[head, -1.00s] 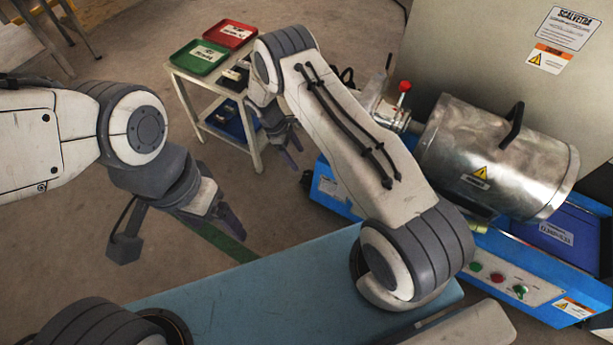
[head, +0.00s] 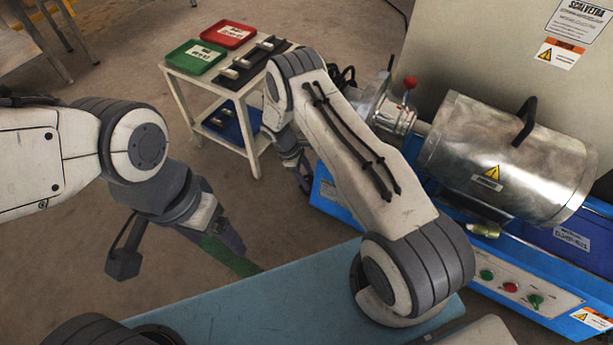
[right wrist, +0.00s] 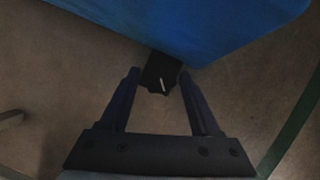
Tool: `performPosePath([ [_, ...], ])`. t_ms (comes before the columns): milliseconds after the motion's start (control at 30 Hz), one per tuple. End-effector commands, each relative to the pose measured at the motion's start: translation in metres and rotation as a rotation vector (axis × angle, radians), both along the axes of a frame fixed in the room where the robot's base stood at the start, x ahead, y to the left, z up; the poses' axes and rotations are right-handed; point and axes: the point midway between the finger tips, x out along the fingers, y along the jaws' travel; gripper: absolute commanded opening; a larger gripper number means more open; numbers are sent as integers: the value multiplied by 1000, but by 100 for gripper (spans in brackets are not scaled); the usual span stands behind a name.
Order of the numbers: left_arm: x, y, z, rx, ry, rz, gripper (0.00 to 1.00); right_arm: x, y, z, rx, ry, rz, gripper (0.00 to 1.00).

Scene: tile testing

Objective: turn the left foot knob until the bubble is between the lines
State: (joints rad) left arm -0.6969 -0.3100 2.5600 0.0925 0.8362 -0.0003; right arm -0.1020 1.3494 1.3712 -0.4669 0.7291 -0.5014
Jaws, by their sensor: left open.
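The blue machine base (head: 335,190) carries a metal drum (head: 510,160) at the right of the head view. In the right wrist view a black foot knob (right wrist: 158,76) with a white mark shows just below the edge of the blue base (right wrist: 200,25). My right gripper (right wrist: 158,75) is open, with one finger on each side of the knob and gaps to both. In the head view my right gripper (head: 303,172) is partly hidden by its arm, near the base's left end. My left gripper (head: 238,250) is open and empty over the floor. No bubble or lines are discernible.
A cart (head: 186,100) with a red tray (head: 228,34), a green tray (head: 192,57) and a black holder stands behind my right arm. A light-blue surface (head: 260,300) lies in front. A green floor stripe (right wrist: 290,130) shows at right. Open floor lies at left.

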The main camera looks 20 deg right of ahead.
Motion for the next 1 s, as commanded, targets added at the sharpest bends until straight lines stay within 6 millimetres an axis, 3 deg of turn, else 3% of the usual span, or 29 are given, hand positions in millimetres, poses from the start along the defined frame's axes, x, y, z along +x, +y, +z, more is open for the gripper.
performPosePath([
  [33,0,0,0,0,0,0,81,0,0,0,0,0,0,39],
  [133,0,0,0,0,0,0,81,0,0,0,0,0,0,1],
  [267,0,0,1,0,0,0,81,1,0,1,0,-1,-29,0],
  [533,0,0,4,0,0,0,81,3,-2,0,2,-3,-331,0],
  [833,0,0,4,0,0,0,81,3,-2,1,0,-3,-351,0],
  [867,0,0,4,0,0,0,81,3,-2,1,0,-3,-351,63],
  [900,0,0,4,0,0,0,81,3,-2,1,0,-3,-350,79],
  [1000,0,0,4,0,0,0,81,3,-2,1,0,-3,-350,81],
])
